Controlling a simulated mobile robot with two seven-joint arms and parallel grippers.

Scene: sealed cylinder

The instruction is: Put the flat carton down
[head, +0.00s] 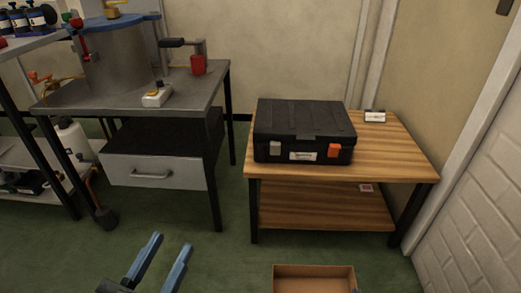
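The flat carton (314,270), a shallow open brown box, shows at the bottom edge of the head view, right of centre. Its near part is cut off by the frame, and I cannot tell whether it is held or rests on something. My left gripper (172,241) is left of the carton and apart from it, with its two blue fingers spread and nothing between them. A small dark bit at the carton's lower right corner may be my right gripper (355,291); its fingers are hidden.
A wooden table (400,162) with a lower shelf (320,212) stands ahead, bearing a black case (304,122) and a small white card holder (375,117). A grey metal bench (200,95) stands to the left. Green floor is clear between.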

